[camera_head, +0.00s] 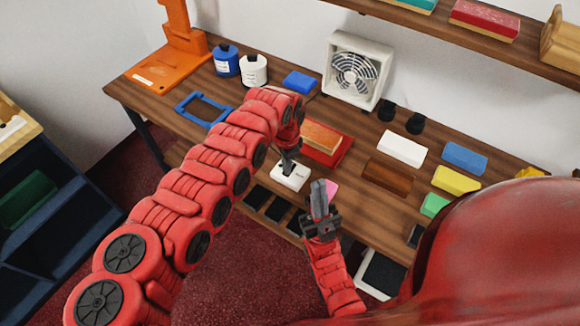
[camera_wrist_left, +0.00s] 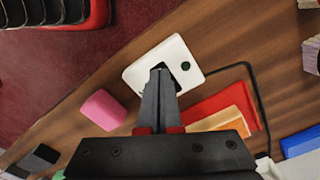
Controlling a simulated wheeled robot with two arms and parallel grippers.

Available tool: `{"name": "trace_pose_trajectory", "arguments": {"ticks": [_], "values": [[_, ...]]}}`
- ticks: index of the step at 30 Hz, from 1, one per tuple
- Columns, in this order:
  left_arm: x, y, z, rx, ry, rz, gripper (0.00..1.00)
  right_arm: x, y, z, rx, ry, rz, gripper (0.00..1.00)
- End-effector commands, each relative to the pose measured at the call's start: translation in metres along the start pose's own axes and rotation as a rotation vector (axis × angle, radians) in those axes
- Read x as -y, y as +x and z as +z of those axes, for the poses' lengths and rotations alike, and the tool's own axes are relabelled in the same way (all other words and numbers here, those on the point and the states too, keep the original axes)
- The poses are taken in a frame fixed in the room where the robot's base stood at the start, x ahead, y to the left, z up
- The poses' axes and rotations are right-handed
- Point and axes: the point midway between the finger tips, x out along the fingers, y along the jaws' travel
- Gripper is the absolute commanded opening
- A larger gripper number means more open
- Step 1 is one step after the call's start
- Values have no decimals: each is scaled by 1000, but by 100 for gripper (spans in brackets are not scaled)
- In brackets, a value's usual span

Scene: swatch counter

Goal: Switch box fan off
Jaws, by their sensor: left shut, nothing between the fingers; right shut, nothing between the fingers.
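The white box fan (camera_head: 358,70) stands upright at the back of the wooden counter, its grille facing me. A white switch box (camera_head: 290,177) lies near the counter's front edge. It also shows in the left wrist view (camera_wrist_left: 182,50), with a dark rocker partly hidden by my fingers and a small dark round spot beside it. My left gripper (camera_head: 287,166) is shut and empty, its fingertips over the dark rocker; it also shows in the wrist view (camera_wrist_left: 159,75). I cannot tell whether they touch it. My right gripper (camera_head: 319,192) is shut and empty, in front of the counter edge, right of the switch box.
A black cable (camera_wrist_left: 255,85) runs from the switch box past a red swatch (camera_wrist_left: 215,103) with an orange block (camera_wrist_left: 225,120). A pink block (camera_wrist_left: 103,110) lies close by. Several coloured blocks, a brown block (camera_head: 387,178) and black cups fill the right side.

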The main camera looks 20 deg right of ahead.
Motion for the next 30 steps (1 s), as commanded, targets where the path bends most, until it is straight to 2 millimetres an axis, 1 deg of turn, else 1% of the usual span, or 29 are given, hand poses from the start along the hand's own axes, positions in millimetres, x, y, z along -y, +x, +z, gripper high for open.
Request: {"name": "trace_pose_trajectory", "arguments": {"ticks": [5,15,24,30], "values": [[0,-12,0,0,-1,1,0,0,8,-1,0,0,0,0],[0,-42,0,-1,0,0,0,-1,24,-4,0,0,0,0],[1,-68,0,-2,-1,-1,0,-2,35,-6,0,0,0,0],[0,-70,0,0,0,0,0,-2,35,-6,0,0,0,0]]}}
